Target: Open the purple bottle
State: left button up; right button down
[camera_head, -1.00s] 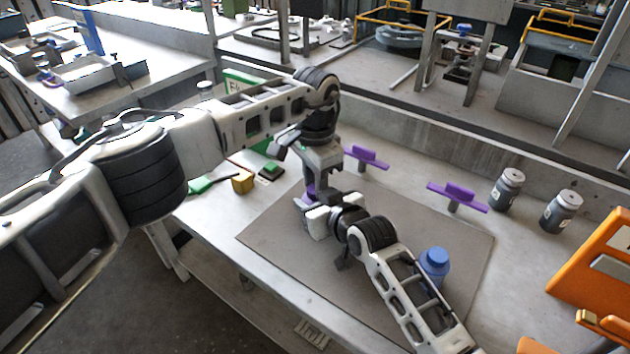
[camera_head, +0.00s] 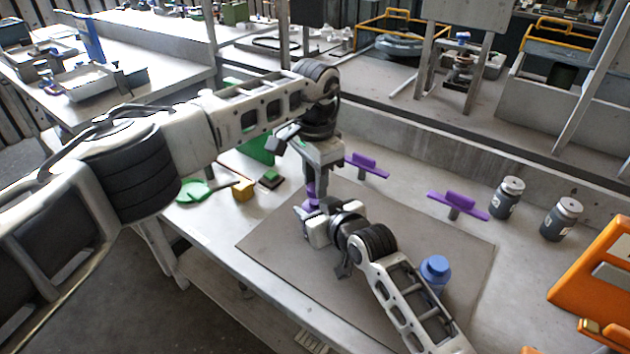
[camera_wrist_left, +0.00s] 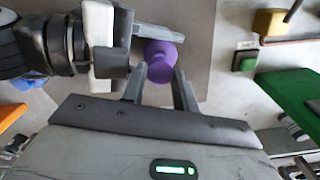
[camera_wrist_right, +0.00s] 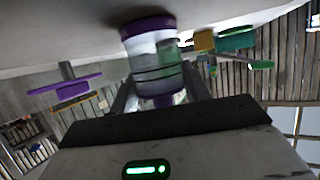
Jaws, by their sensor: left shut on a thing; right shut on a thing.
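The purple bottle (camera_head: 312,203) is upright over the grey mat (camera_head: 400,215), mostly hidden by my grippers. My left gripper (camera_wrist_left: 160,75) comes from above and is shut on its purple top (camera_wrist_left: 162,68). My right gripper (camera_wrist_right: 157,88) comes in from the side, lower down, and is shut on the bottle. In the right wrist view the bottle shows a wide purple end (camera_wrist_right: 148,26) and a grey, banded middle between the fingers. I cannot tell whether the cap is apart from the body.
A blue bottle (camera_head: 435,268) stands beside my right forearm. Two purple-topped stands (camera_head: 458,203) and two dark jars (camera_head: 508,197) are at the back and right. An orange bin (camera_head: 595,270) is at the far right. Green and yellow items (camera_head: 243,190) lie left of the mat.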

pick_arm(q)
notch_tip(320, 180, up, 3)
jog(key=shift+r, duration=0.2)
pick_arm(e)
jog(key=c, duration=0.6)
grip_release()
